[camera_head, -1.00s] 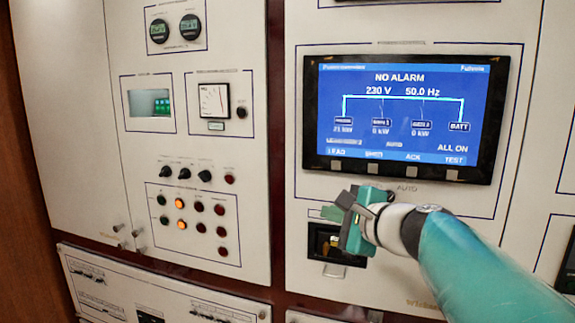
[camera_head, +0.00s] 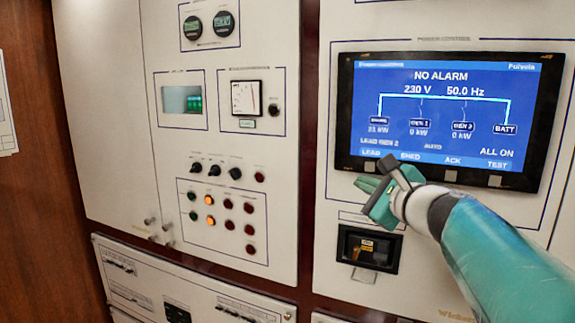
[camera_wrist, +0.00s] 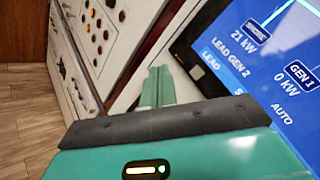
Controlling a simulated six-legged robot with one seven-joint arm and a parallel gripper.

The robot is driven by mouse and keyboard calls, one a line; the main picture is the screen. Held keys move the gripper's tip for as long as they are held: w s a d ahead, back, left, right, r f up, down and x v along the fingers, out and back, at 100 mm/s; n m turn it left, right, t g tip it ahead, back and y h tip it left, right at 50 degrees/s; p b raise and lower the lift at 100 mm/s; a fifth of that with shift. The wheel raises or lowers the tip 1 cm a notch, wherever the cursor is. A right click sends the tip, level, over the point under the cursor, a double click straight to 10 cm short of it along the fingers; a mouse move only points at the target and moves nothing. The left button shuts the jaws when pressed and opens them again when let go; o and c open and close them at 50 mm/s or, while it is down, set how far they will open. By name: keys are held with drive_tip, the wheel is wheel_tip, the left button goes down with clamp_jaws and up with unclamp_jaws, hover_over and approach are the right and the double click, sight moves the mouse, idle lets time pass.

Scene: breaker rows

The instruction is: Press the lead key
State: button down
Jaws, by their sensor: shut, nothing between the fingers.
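The lead key (camera_head: 370,167) is a small grey square on the black bezel, under the LEAD label at the lower left of the blue screen (camera_head: 440,110). It also shows in the wrist view as a pale square (camera_wrist: 196,72). My gripper (camera_head: 361,184) is shut and empty, its teal fingertips just below the bezel near this key. In the wrist view the fingertips (camera_wrist: 157,72) lie to the left of the key and look apart from it; any contact is hard to tell. The screen reads NO ALARM and LEAD GEN 2.
More grey keys (camera_head: 450,175) line the bezel to the right, the second partly behind my gripper. A black recessed switch (camera_head: 369,248) sits below. A left panel holds knobs (camera_head: 235,173) and lamps (camera_head: 209,201), with two orange lamps lit.

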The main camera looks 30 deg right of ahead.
drive_tip(key=shift+w+d, duration=0.9)
drive_tip(key=shift+d, duration=0.25)
drive_tip(key=shift+w+d, duration=0.85)
drive_tip(key=shift+d, duration=0.3)
drive_tip(key=shift+w+d, duration=0.9)
drive_tip(key=shift+d, duration=0.25)
drive_tip(key=shift+w+d, duration=0.3)
drive_tip(key=shift+d, duration=0.05)
drive_tip(key=shift+w+d, duration=0.2)
drive_tip(key=shift+d, duration=0.1)
idle(0.3)
drive_tip(key=shift+s+a, duration=0.45)
drive_tip(key=shift+a, duration=0.2)
drive_tip(key=s+a, duration=0.1)
drive_tip(key=a, duration=0.1)
drive_tip(key=s+a, duration=0.2)
idle(0.7)
